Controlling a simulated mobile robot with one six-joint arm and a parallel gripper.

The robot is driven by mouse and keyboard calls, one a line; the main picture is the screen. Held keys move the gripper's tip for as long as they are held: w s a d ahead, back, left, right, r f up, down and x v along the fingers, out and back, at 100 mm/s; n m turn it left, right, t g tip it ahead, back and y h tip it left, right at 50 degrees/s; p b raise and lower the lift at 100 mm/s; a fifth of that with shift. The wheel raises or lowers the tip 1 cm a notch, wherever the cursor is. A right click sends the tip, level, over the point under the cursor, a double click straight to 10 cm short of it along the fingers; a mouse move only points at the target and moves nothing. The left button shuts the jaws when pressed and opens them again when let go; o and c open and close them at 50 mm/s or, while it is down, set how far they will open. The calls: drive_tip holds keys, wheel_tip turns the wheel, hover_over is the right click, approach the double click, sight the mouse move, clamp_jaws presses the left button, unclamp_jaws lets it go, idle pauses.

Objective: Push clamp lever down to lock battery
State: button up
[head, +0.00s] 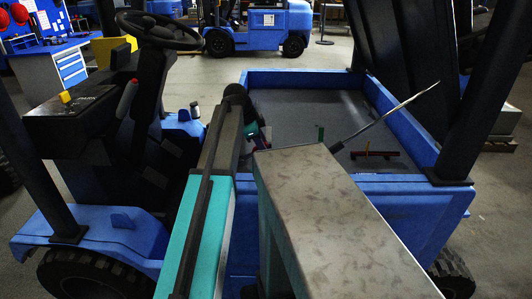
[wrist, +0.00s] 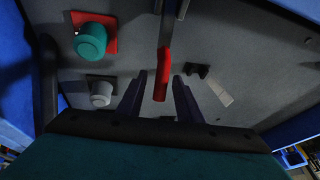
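In the wrist view, a lever with a red grip (wrist: 162,72) on a dark shaft reaches in from the top edge. My gripper (wrist: 158,77) is open, its two dark fingers apart, one on each side of the red grip in the picture. I see no clear contact, and the depth gap cannot be told. A grey flat surface (wrist: 235,55), possibly the battery top, lies behind. In the head view, the grey surface (head: 300,105) sits inside a blue-walled bay, and a red bar (head: 375,154) lies on it.
In the wrist view, a teal knob (wrist: 90,42) on a red base and a grey knob (wrist: 102,92) stand left of the fingers. A blue bay wall (head: 405,125) and dark posts border the bay. The steering wheel (head: 160,30) is at left.

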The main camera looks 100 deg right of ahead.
drive_tip(key=v, duration=1.1)
drive_tip(key=shift+w+b, duration=0.15)
drive_tip(key=shift+b, duration=0.2)
drive_tip(key=shift+f, duration=0.15)
